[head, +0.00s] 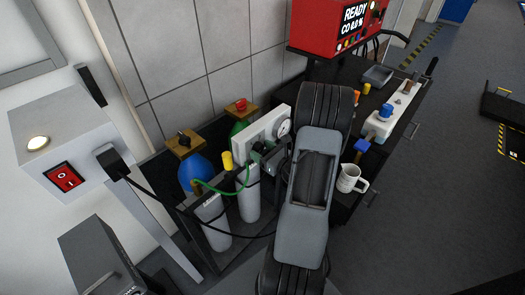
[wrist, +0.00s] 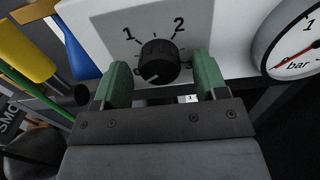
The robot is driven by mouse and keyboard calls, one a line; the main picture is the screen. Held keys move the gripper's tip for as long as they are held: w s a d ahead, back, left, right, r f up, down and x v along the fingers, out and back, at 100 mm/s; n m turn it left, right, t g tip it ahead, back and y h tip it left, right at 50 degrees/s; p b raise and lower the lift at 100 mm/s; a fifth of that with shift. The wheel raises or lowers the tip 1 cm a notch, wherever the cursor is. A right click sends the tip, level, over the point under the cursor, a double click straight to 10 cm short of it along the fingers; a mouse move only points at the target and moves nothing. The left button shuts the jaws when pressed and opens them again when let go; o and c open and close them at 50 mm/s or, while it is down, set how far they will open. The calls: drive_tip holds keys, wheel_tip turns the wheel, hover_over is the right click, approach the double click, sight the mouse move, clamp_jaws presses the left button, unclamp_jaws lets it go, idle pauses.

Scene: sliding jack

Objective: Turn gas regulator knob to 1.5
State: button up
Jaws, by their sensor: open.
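The regulator knob (wrist: 158,62) is black and ribbed, on a white panel (wrist: 110,14) marked 1 at its upper left and 2 at its upper right. Its white mark appears to point to the lower left, away from the space between 1 and 2. My gripper (wrist: 160,66) is open, with one green finger on each side of the knob. Gaps show between fingers and knob; contact is not visible. A round gauge (wrist: 298,42) marked bar, with a red needle, is at the right. In the head view the panel (head: 262,128) shows, but I cannot make out the knob.
A blue cylinder (head: 196,172) and grey canisters (head: 214,220) stand left of my arm, with a green hose nearby. A white mug (head: 350,178) is close on the right. A red display box (head: 338,28) stands behind. Open floor lies at the right.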

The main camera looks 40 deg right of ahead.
drive_tip(key=c, duration=0.9)
